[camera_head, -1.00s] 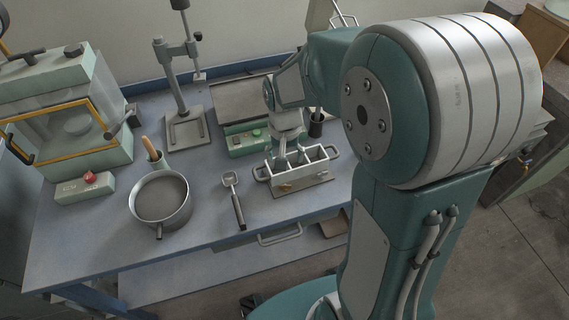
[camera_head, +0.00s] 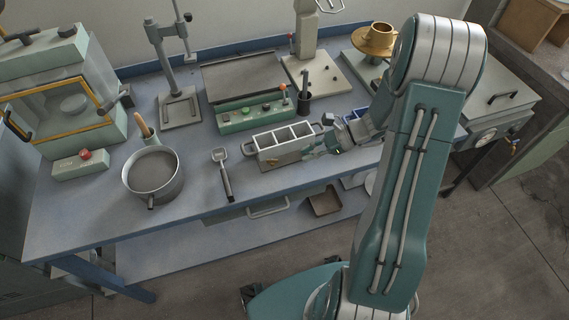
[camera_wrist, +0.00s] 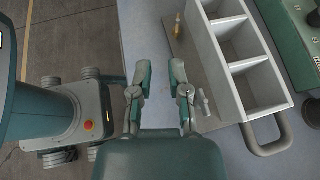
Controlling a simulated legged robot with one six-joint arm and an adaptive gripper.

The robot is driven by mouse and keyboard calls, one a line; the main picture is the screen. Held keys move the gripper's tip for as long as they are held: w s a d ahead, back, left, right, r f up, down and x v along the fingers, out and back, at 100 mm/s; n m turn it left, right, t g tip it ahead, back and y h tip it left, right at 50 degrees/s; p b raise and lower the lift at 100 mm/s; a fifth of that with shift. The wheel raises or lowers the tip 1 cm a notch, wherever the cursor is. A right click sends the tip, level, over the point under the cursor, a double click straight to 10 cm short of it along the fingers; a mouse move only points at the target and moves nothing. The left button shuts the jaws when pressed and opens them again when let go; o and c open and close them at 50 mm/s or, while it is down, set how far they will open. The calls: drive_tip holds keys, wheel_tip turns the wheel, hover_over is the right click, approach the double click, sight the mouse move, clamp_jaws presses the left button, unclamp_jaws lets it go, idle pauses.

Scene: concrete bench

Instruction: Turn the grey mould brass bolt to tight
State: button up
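The grey mould (camera_head: 262,143), an open box with several compartments and end handles, sits on the blue bench. In the wrist view the mould (camera_wrist: 236,68) fills the upper right. A brass bolt (camera_wrist: 178,26) stands out from its long front side, toward the far end. A paler metal fitting (camera_wrist: 203,101) is on the same side, nearer my gripper. My gripper (camera_wrist: 160,72) is open and empty, with its two fingers apart over the bench beside the mould. In the head view my gripper (camera_head: 316,150) is at the mould's right front corner, partly hiding it.
A pot (camera_head: 153,178) and a small scoop (camera_head: 223,172) lie left of the mould. A green control box (camera_head: 252,113) is close behind it. A blue container (camera_head: 354,115) is behind my wrist. The bench's front edge runs close to the mould.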

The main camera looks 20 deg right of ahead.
sight(276, 160)
drive_tip(key=shift+w+d+f+m+t, duration=0.15)
drive_tip(key=shift+d+f+m+t, duration=0.05)
drive_tip(key=shift+d+m+t, duration=0.85)
drive_tip(key=x, duration=1.1)
drive_tip(key=shift+a+r, duration=0.1)
drive_tip(key=shift+r, duration=0.2)
drive_tip(key=shift+c, duration=0.2)
clamp_jaws()
